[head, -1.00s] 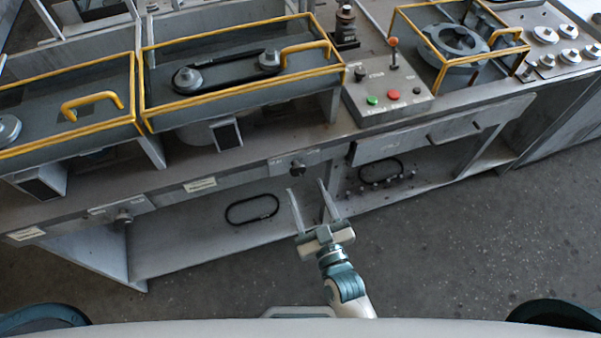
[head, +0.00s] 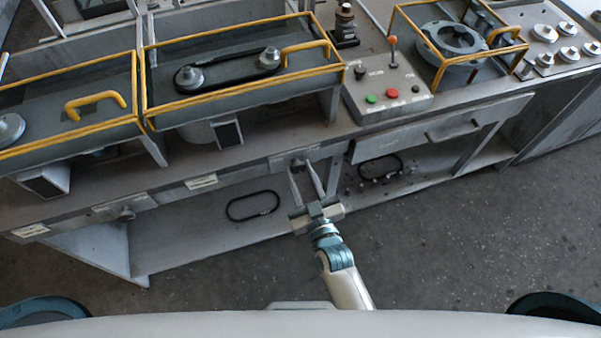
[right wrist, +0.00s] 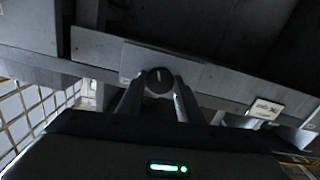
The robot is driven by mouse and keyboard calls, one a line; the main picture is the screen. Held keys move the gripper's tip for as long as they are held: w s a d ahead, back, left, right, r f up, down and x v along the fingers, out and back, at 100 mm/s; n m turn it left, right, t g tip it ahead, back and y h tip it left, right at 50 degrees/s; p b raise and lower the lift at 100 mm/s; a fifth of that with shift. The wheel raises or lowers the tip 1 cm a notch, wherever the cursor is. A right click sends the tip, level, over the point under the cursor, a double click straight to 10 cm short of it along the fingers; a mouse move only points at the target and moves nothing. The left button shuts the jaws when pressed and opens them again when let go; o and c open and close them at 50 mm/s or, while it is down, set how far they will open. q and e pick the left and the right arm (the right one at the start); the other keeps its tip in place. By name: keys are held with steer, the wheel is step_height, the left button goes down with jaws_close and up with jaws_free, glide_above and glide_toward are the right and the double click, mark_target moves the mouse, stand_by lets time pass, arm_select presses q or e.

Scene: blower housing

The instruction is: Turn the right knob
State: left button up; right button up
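The right knob is a small dark round knob on the front panel under the bench top; it shows in the right wrist view (right wrist: 158,82) with a pale mark line pointing roughly upward. In the head view it is mostly hidden at my fingertips. My right gripper (head: 302,169) is open, with its two fingers reaching up to the panel, one on each side of the knob. I cannot tell whether either finger touches it. Another knob (head: 127,214) sits farther left on the same front. My left gripper is not in view.
A drawer (head: 440,130) is to the right. Black belts (head: 252,206) lie on the lower shelf (head: 190,240). The floor in front is clear.

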steer(key=shift+m, duration=0.3)
steer(key=m, duration=0.3)
steer(key=shift+p, duration=0.3)
steer(key=shift+m, duration=1.9)
steer(key=o, duration=1.1)
steer(key=shift+c, duration=0.2)
steer(key=shift+s, duration=0.1)
